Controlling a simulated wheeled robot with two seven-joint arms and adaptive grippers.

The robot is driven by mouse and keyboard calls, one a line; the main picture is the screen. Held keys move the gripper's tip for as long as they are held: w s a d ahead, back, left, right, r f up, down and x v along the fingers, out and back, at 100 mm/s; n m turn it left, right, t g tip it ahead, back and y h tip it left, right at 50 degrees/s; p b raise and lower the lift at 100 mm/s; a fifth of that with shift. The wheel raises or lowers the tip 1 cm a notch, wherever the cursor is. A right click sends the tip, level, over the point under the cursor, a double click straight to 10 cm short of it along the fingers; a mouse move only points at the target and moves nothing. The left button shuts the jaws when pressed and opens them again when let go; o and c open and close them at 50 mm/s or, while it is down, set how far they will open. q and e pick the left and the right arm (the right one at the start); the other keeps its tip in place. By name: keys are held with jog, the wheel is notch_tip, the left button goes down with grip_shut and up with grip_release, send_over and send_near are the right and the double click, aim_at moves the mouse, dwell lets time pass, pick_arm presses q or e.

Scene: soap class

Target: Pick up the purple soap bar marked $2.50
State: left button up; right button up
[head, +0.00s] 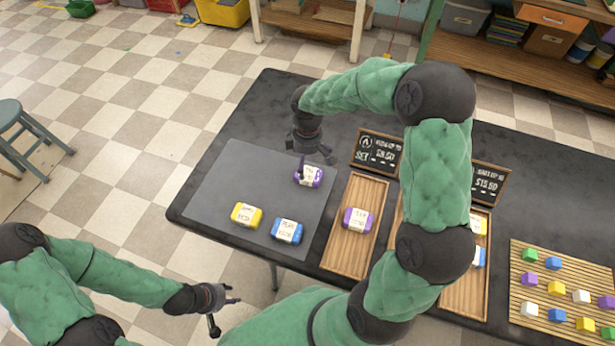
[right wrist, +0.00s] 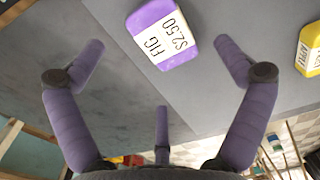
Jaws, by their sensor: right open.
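The purple soap bar (head: 316,182) lies on the grey mat, near its right edge. In the right wrist view this soap bar (right wrist: 178,57) shows a white label reading "FIG $2.50". My right gripper (head: 305,158) is open and empty above it, with a finger overlapping it in the head view. In the right wrist view my right gripper (right wrist: 158,52) has its fingers spread, the soap lying between and beyond the tips; contact cannot be told. My left gripper (head: 226,309) is open and empty, off the table's front left side.
A yellow soap (head: 246,215) and a blue soap (head: 287,231) lie on the mat (head: 225,175). Another purple soap (head: 358,220) sits in a wooden tray (head: 347,258). Price signs (head: 376,153) stand behind. A slatted board (head: 530,255) holds small colored cubes. My right arm hides part of a second tray.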

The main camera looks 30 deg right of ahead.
aim_at(310, 171)
jog(key=f+b, duration=0.2)
jog(key=f, duration=0.3)
jog(key=shift+s+d+b, duration=0.1)
jog(key=shift+d+b, duration=0.15)
jog(key=shift+b, duration=0.15)
jog(key=c, duration=1.2)
